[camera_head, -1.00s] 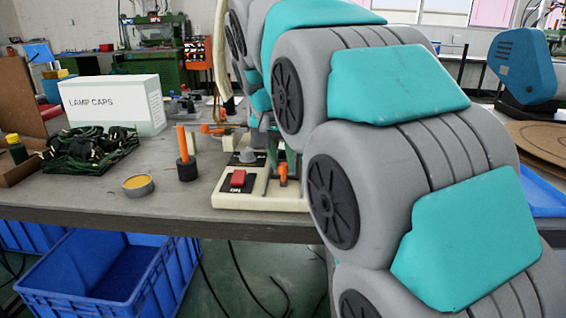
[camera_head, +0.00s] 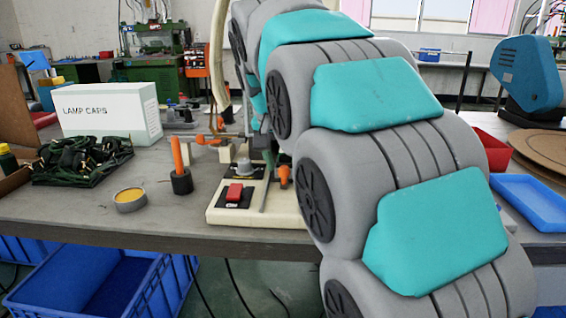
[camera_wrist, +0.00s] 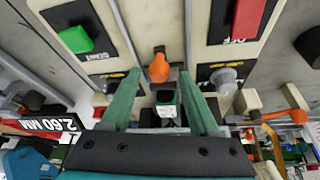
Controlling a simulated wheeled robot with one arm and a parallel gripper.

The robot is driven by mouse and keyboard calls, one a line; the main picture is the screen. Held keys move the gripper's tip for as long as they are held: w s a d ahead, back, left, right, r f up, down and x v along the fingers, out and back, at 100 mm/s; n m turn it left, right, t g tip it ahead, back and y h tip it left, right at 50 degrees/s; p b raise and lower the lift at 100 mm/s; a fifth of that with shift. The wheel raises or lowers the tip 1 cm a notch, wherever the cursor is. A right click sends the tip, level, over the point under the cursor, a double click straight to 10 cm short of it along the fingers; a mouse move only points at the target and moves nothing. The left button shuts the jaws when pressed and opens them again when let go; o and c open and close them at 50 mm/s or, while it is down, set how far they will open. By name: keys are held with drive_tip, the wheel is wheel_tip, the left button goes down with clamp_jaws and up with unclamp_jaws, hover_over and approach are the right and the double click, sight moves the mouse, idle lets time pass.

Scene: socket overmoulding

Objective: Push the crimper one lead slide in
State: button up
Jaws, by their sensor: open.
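The crimper (camera_head: 262,216) has a cream base with a red switch and a grey knob, and stands at the table's front edge in the head view. My arm hides much of it. An orange knob (camera_head: 284,176) stands on the crimper; an orange knob (camera_wrist: 158,68) also shows in the wrist view, with a small black-and-green block (camera_wrist: 166,102) below it. I cannot tell for certain which part is the lead slide. My gripper (camera_wrist: 160,78) is open, its two green fingers spread on either side of the knob and block. No contact is visible.
A "LAMP CAPS" box (camera_head: 112,110), a cable tray (camera_head: 80,157), a yellow-filled tin (camera_head: 130,198) and an orange-handled tool in a black holder (camera_head: 181,182) stand left of the crimper. An orange-handled lever (camera_wrist: 292,97) is at right in the wrist view. A blue tray (camera_head: 532,202) lies right.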

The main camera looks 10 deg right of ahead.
drive_tip(key=shift+r, duration=0.1)
drive_tip(key=v, duration=0.7)
drive_tip(key=shift+r, duration=0.3)
drive_tip(key=shift+s+a, duration=0.1)
